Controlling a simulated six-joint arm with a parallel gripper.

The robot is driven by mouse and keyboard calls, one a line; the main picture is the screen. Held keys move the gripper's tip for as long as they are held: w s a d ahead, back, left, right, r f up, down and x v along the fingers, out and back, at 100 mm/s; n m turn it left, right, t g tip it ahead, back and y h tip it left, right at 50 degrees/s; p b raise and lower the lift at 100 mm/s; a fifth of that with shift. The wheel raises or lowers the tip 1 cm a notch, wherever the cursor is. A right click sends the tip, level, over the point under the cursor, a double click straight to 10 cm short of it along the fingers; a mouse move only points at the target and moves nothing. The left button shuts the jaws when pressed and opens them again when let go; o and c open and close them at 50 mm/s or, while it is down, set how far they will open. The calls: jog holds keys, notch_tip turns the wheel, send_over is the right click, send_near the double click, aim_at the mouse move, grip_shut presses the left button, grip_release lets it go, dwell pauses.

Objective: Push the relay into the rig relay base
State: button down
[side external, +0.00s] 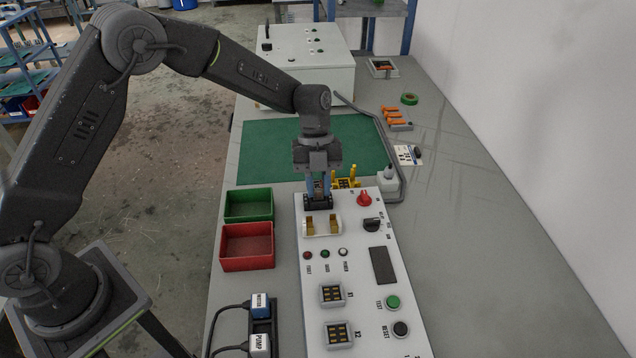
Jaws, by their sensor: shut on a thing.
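My gripper (319,195) points straight down at the far left end of the white rig panel (375,222). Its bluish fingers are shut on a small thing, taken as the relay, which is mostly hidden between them. Directly under the fingertips is a dark block (318,203) on the panel; I cannot tell whether it is the relay, its base or both, nor how deep anything is seated. Two square sockets with brass contacts, marked K1 (332,294) and K2 (338,335), sit empty nearer the camera.
A white holder with brass clips (321,226) is just in front of the gripper. Yellow parts (346,180) stand close at its right. Green (248,219) and red (246,262) bins lie left of the panel.

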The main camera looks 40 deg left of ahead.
jog(key=c, duration=0.9)
grip_release()
jog(key=v, duration=1.3)
jog(key=s+a+r+n+t, duration=0.2)
jog(key=s+r+n, duration=0.4)
jog(key=r+n, duration=0.15)
jog(key=s+a+n+t+y, duration=0.1)
jog(key=s+a+n+t, duration=0.1)
jog(key=s+n, duration=0.7)
jog(key=s+a+n+t+y, duration=0.2)
jog(key=s+n+t, duration=0.2)
jog(key=s+n, duration=0.6)
jog(key=s, duration=0.3)
jog(key=shift+s+a+r+t, duration=0.15)
jog(key=shift+s+a+t, duration=0.2)
jog(key=shift+a+t, duration=0.05)
